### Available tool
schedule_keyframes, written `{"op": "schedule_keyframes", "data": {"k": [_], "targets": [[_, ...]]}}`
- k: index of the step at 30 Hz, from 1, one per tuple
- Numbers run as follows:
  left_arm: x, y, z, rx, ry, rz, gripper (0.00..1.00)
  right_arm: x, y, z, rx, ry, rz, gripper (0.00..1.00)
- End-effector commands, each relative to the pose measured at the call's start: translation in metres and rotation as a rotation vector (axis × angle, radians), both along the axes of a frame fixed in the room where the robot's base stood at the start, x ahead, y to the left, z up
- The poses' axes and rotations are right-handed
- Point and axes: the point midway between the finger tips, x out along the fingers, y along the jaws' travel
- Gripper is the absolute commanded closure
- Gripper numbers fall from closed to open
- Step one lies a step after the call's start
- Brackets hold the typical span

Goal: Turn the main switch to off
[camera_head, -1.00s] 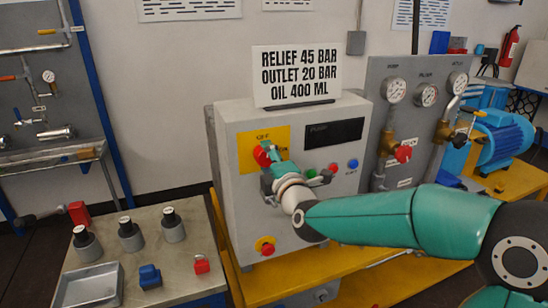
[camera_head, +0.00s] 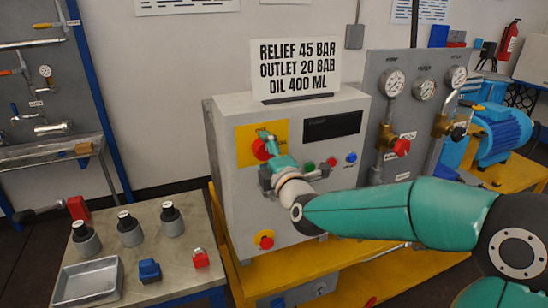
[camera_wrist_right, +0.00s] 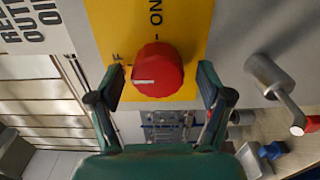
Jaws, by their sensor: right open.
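The main switch is a round red knob (camera_head: 259,149) on a yellow plate (camera_head: 244,156) on the grey cabinet's front. In the right wrist view the red knob (camera_wrist_right: 160,68) has a white line pointing left, toward the partly hidden OFF label. The ON label (camera_wrist_right: 155,14) is above it there. My right gripper (camera_head: 268,157) is just in front of the plate. In the right wrist view its open fingers (camera_wrist_right: 161,78) stand on either side of the knob with gaps, holding nothing. My left gripper is out of view.
Green and red buttons and a blue button (camera_head: 351,157) are right of my gripper. A red emergency button (camera_head: 264,240) is below. A sign (camera_head: 296,68) stands on the cabinet. A panel with gauges (camera_head: 392,83) is on the right. A low table with a tray (camera_head: 88,284) is on the left.

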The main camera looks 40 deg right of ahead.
Motion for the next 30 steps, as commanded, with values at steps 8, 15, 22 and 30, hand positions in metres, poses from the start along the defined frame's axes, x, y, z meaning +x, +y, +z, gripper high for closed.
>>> {"op": "schedule_keyframes", "data": {"k": [8, 15, 22, 30], "targets": [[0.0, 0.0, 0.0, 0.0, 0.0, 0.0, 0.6, -0.029, 0.006, 0.001, 0.0, -0.002, 0.0, 0.22], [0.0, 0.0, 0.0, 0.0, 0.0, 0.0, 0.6, -0.077, 0.018, 0.0, 0.001, -0.001, 0.001, 0.22], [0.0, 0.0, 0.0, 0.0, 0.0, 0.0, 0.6, -0.11, 0.026, -0.001, 0.0, 0.0, 0.001, 0.22], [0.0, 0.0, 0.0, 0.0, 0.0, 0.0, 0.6, -0.119, 0.028, -0.002, 0.0, 0.002, 0.002, 0.22]]}}
